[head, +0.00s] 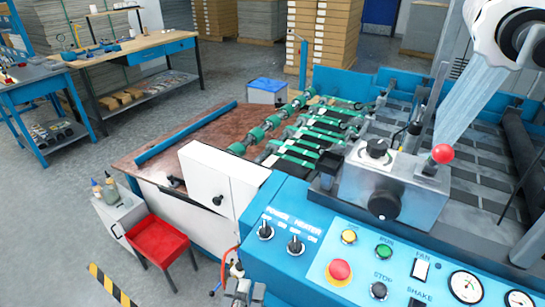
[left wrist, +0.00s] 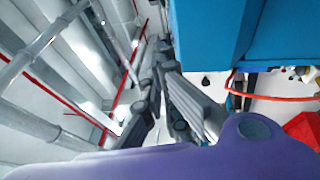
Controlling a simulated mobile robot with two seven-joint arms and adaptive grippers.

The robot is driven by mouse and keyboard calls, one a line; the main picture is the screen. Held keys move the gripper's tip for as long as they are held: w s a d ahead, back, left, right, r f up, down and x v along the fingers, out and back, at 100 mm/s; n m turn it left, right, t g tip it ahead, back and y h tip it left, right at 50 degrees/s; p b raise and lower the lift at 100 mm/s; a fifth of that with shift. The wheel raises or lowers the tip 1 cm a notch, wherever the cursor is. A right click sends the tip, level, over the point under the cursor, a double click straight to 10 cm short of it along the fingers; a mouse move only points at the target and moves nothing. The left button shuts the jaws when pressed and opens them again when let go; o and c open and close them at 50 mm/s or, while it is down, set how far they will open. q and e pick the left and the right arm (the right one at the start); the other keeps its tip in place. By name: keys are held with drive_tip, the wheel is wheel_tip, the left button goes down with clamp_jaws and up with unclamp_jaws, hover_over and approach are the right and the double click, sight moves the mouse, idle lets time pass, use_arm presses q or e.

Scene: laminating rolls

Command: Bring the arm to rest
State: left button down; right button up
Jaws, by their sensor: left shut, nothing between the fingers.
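My left gripper (head: 238,271) shows at the bottom edge of the head view, close to the front of the blue machine. In the left wrist view its dark and grey fingers (left wrist: 165,65) are together, with nothing between them. Ceiling pipes show behind them, so the gripper points upward. It holds nothing. The blue side of the machine (left wrist: 212,40) is to the right of the fingers. My right gripper is in neither view.
The laminating machine's control panel (head: 345,250) fills the lower right, with knobs and a red stop button (head: 340,270). A red hose (head: 225,257) hangs beside my left gripper. A red tray stand (head: 157,240) stands at lower left. Open grey floor (head: 60,210) lies further left.

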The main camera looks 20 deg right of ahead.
use_arm(q)
drive_tip(key=s+a+f+m+g+y+p, duration=0.1)
drive_tip(key=a+f+m+g, duration=0.15)
drive_tip(key=f+m, duration=0.35)
drive_tip(key=s+a+f+m+g+y+p, duration=0.1)
drive_tip(key=a+f+m+g, duration=0.15)
drive_tip(key=f+m, duration=0.4)
drive_tip(key=s+a+f+g+y+p, duration=0.2)
drive_tip(key=s+a+f+y, duration=0.1)
drive_tip(key=s+a+f, duration=0.2)
drive_tip(key=s+a+f+m+g+y+p, duration=0.1)
drive_tip(key=s+a+f, duration=0.4)
drive_tip(key=s+a, duration=0.5)
drive_tip(key=a+g+y+p, duration=0.1)
drive_tip(key=a+y, duration=0.1)
drive_tip(key=a, duration=0.1)
drive_tip(key=shift+s+f+g+y, duration=0.25)
drive_tip(key=shift+f+g+y, duration=0.05)
drive_tip(key=shift+y, duration=0.1)
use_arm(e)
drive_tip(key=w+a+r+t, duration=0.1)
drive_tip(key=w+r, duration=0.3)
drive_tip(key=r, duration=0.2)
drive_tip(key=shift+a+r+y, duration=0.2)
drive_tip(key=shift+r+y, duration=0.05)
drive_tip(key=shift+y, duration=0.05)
